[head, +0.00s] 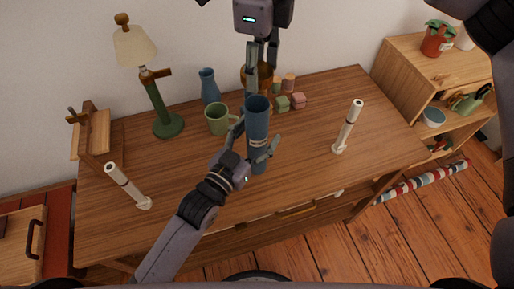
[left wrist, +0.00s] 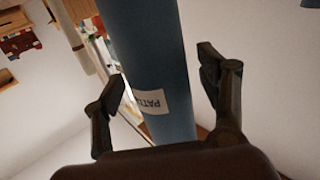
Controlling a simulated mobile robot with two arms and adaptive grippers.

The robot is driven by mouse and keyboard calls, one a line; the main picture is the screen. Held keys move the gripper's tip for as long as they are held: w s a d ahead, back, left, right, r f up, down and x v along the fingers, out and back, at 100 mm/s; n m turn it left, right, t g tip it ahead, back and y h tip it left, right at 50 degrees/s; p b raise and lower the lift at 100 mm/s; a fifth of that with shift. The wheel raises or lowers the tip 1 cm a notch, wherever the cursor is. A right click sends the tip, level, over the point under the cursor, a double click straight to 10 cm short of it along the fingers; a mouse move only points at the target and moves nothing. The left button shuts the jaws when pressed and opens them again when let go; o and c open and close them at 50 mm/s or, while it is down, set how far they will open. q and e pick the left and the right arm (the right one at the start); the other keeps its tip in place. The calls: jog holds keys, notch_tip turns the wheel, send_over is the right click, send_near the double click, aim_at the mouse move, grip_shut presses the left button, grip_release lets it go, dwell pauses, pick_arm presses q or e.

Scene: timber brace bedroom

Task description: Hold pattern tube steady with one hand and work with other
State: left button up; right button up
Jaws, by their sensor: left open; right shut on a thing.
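The blue pattern tube (head: 257,124) stands near the middle of the wooden desk, with a white label on its side. In the left wrist view the tube (left wrist: 150,60) runs between the fingers, its label partly legible. My left gripper (head: 257,136) comes from the lower left and is open, with one finger on either side of the tube. It also shows open in the left wrist view (left wrist: 163,68). My right gripper (head: 261,80) reaches down from the top and is shut at the tube's upper end. Its exact contact there is hard to see.
A green mug (head: 217,121) and blue vase (head: 209,88) stand close left of the tube; green and pink blocks (head: 298,101) sit right. White candle-like sticks (head: 347,127) (head: 128,186) stand at both sides. A lamp (head: 160,105) is back left. The desk's front right is clear.

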pick_arm(q)
jog(key=shift+c, duration=0.4)
grip_shut()
dwell(0.6)
